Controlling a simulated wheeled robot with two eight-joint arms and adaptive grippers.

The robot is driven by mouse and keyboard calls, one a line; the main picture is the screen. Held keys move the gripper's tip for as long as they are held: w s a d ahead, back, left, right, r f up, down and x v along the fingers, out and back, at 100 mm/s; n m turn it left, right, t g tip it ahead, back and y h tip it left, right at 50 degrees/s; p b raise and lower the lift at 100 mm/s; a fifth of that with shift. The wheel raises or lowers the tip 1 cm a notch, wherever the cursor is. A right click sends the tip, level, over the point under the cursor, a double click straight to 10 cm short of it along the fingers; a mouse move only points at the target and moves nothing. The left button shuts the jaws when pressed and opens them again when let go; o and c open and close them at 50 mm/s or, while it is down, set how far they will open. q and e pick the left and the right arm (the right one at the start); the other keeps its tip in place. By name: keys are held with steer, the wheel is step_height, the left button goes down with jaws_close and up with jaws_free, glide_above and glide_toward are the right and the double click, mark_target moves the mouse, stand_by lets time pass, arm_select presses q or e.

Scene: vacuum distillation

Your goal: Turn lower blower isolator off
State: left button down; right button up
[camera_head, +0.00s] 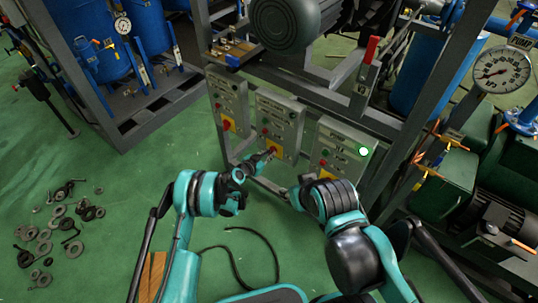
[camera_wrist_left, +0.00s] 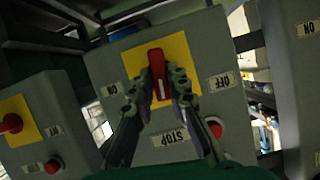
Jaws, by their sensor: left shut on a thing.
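The isolator's red handle (camera_wrist_left: 157,73) sits on a yellow plate (camera_wrist_left: 126,62) on a grey control box. In the left wrist view an ON label (camera_wrist_left: 111,89) is to its left and an OFF label (camera_wrist_left: 219,82) to its right. The handle stands roughly upright between them. My left gripper (camera_wrist_left: 161,88) is shut on the handle, with a finger on each side. In the head view my left gripper (camera_head: 267,156) is at the lower part of the middle control box (camera_head: 279,112). My right gripper (camera_head: 300,187) is below the right box, its fingers unclear.
A red stop button (camera_wrist_left: 214,127) is close to my left fingers. Loose washers and bolts (camera_head: 45,240) and a black cable (camera_head: 262,236) lie on the green floor.

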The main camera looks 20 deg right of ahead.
arm_select(q)
steer(key=shift+n+g+h, duration=0.3)
stand_by(0.4)
steer(key=c, duration=1.5)
jaws_free()
steer(key=shift+a, duration=0.15)
steer(key=shift+v, duration=3.6)
steer(key=shift+r, duration=0.15)
